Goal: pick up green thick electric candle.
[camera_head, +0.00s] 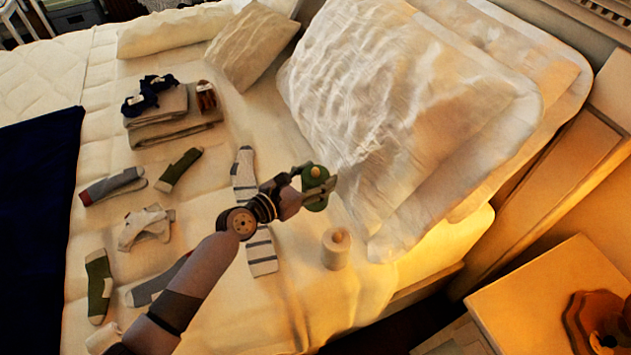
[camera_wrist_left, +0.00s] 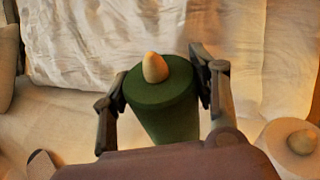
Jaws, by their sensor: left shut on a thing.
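The green thick electric candle (camera_head: 316,199) has a pale flame-shaped tip. It is between the fingers of my left gripper (camera_head: 312,184) near the middle of the head view, beside the large white pillow. In the left wrist view the candle (camera_wrist_left: 166,112) stands upright between the two fingers of the left gripper (camera_wrist_left: 163,90), one on each side, and the gripper is shut on it. Its lower part is hidden behind my gripper body. I cannot tell from these views whether its base touches the bed. My right gripper is not in view.
A cream candle (camera_head: 336,249) stands on the bed just right of my left arm; it also shows in the left wrist view (camera_wrist_left: 296,142). Large white pillows (camera_head: 385,95) lie behind. Several socks and folded towels (camera_head: 172,122) lie at left. A wooden nightstand (camera_head: 545,300) is at lower right.

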